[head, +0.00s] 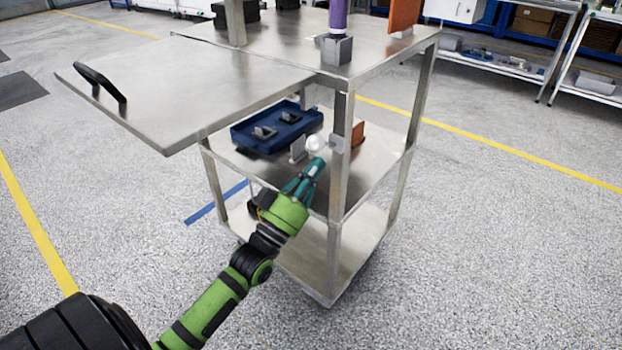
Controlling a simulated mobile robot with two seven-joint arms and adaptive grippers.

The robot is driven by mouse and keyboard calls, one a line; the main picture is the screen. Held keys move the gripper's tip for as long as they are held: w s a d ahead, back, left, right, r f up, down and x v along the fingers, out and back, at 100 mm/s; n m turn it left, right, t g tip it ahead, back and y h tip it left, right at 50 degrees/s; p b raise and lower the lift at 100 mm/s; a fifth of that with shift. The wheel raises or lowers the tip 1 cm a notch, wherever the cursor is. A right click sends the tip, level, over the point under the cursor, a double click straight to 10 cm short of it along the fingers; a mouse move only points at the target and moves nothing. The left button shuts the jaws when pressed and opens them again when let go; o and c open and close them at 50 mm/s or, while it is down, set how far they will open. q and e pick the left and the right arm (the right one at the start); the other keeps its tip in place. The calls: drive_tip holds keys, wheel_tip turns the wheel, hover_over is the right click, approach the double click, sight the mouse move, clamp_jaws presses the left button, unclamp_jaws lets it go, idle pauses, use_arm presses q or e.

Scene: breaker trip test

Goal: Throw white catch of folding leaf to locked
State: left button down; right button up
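The folding leaf (190,88) is a flat steel panel with a black handle. It sticks out to the left of the steel cart, about level with the cart's top. The white catch (314,143) is a small round white knob below the leaf's inner edge, beside the front cart post. My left gripper (317,164) has teal fingers and reaches up from below. Its fingertips are just under the white catch. Contact, and whether the fingers are open or shut, cannot be told. My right gripper is not in view.
The cart post (341,170) stands just right of my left gripper. A blue tray (243,140) and an orange plate (358,134) are on the middle shelf. A purple object (338,15) stands in a grey holder on top. The floor around the cart is clear.

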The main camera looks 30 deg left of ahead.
use_arm(q)
drive_tip(key=shift+w+f+b, duration=0.2)
drive_tip(key=shift+f+b, duration=0.1)
drive_tip(key=shift+f, duration=0.3)
drive_tip(key=v, duration=0.6)
drive_tip(key=shift+s, duration=0.35)
drive_tip(key=shift+f, duration=0.2)
